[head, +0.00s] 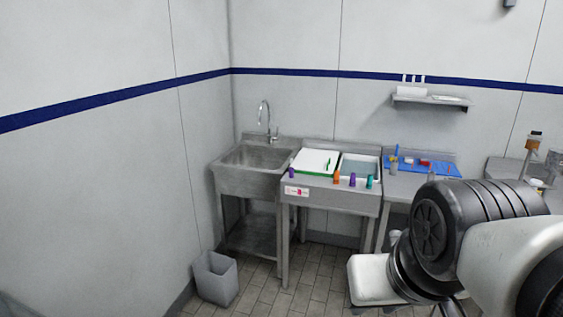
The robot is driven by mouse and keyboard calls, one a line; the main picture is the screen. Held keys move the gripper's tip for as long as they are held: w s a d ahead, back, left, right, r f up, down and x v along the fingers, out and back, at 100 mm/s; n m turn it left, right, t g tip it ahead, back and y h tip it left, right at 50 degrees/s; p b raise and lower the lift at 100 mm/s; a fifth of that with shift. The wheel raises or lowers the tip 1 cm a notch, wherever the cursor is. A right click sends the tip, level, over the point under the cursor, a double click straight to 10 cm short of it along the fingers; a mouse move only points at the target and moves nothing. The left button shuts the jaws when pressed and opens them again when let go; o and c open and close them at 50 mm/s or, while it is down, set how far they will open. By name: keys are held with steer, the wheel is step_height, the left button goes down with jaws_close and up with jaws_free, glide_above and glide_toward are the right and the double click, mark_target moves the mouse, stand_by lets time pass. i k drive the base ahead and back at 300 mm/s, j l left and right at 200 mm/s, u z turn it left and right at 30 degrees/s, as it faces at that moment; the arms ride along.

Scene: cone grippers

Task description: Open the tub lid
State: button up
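A pale box-shaped thing (371,279) with a flat white top stands low near the bottom of the head view; my arm partly hides it, and I cannot tell if it is a tub with a lid. On the middle counter, a rectangular container (360,170) with a white rim and grey-blue inside or cover sits beside a white board (315,161) with a green edge. I cannot tell whether either is a tub lid. My arm fills the lower right; my gripper is out of view.
Several purple, orange and teal cones (336,177) line the counter's front edge. A metal sink (254,160) stands left, with a grey bin (215,278) on the floor. A blue tray (420,167) with small items lies right. Tiled floor before the counter is partly clear.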

mark_target(316, 160)
steer(key=i, duration=1.6)
steer(key=i+z, duration=0.15)
steer(key=i, duration=0.3)
steer(key=i+j+z, duration=0.15)
steer(key=i, duration=0.3)
steer(key=i+j+z, duration=0.15)
steer(key=i, duration=0.3)
steer(key=i+j+z, duration=0.15)
steer(key=i, duration=0.3)
